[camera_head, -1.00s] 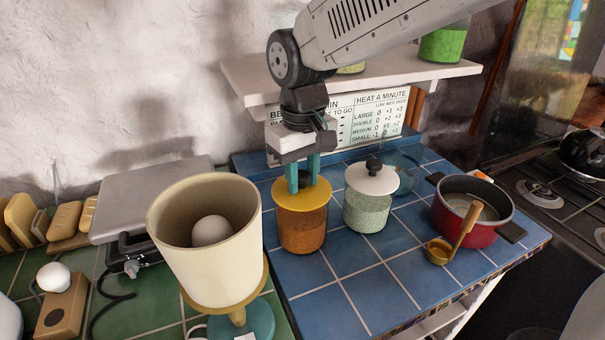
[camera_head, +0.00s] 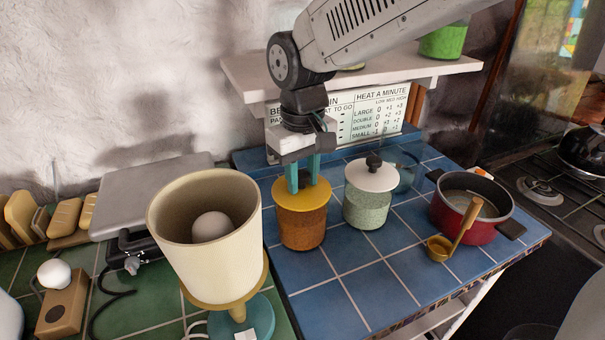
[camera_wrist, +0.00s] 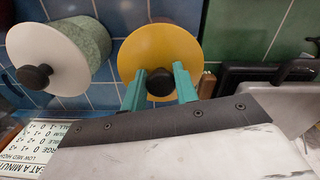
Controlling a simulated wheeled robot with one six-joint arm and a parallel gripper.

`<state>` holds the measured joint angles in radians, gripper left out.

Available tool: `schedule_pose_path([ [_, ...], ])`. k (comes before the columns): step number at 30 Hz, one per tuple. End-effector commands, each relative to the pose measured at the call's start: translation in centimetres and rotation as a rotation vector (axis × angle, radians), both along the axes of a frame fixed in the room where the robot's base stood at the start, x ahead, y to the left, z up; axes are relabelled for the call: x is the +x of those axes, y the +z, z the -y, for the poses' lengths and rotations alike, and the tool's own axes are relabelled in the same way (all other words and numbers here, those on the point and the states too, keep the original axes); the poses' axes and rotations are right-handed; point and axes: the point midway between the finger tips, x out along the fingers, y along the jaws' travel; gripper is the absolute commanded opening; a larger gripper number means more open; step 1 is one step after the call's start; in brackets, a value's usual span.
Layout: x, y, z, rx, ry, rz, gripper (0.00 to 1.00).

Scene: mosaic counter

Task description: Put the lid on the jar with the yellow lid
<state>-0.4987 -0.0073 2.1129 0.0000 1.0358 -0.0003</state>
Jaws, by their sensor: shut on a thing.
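The jar with orange-brown contents (camera_head: 302,229) stands upright on the blue tiled counter. Its round yellow lid (camera_head: 315,196) sits over the jar's mouth and looks level. My gripper (camera_head: 302,187) is above the jar, fingers pointing down. In the wrist view, the yellow lid (camera_wrist: 180,42) faces the camera, and my teal fingertips (camera_wrist: 160,88) are on both sides of its dark knob (camera_wrist: 160,80), shut on it. The lid covers the jar's mouth in both views, so I cannot tell whether its rim is fully seated.
A jar with a white lid (camera_head: 371,178) stands close on the right. Further right are a red pot (camera_head: 462,229) and a ladle (camera_head: 440,250). A lamp with a cream shade (camera_head: 205,250) stands at left front. A shelf (camera_head: 240,80) hangs behind. The front blue tiles are clear.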

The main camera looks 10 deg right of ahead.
Motion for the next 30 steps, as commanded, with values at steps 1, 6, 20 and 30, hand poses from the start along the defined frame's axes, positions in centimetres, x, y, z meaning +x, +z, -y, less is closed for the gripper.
schedule_pose_path([
  [1,0.0,-0.01,0.0,0.0,0.0,0.0,0.06],
  [6,-0.01,-0.18,0.0,0.0,0.0,0.0,0.06],
  [20,-0.01,-0.17,0.0,0.0,0.0,0.0,0.55],
  [30,-0.01,-0.18,0.0,0.0,0.0,0.0,0.77],
])
